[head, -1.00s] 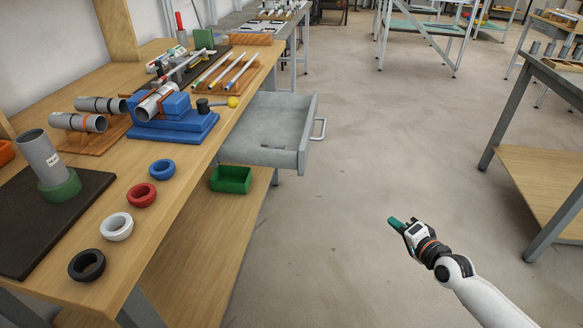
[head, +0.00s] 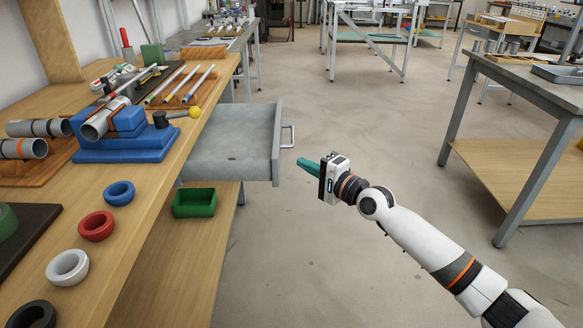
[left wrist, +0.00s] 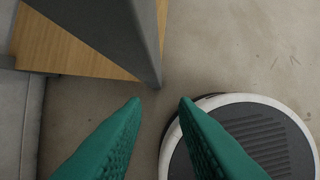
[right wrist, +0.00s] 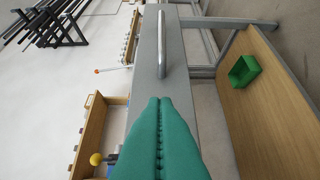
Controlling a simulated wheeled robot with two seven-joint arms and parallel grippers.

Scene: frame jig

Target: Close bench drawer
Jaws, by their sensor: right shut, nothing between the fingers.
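The grey bench drawer (head: 232,150) stands pulled out from under the wooden bench top in the head view. Its bar handle (head: 288,138) is on the front panel, which also shows in the right wrist view (right wrist: 148,70) with the handle (right wrist: 162,45). My right gripper (head: 300,163) is shut and empty, a little to the right of the drawer front and below the handle. In the right wrist view its green fingers (right wrist: 159,102) meet and point toward the front panel. My left gripper (left wrist: 160,100) shows only in the left wrist view, with its two fingers apart and nothing between them.
A green bin (head: 194,203) sits on the lower shelf beneath the drawer. The bench top (head: 140,210) carries coloured rings, a blue clamp block (head: 125,140) and tubes. Floor is clear right of the drawer, up to another table (head: 520,72).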

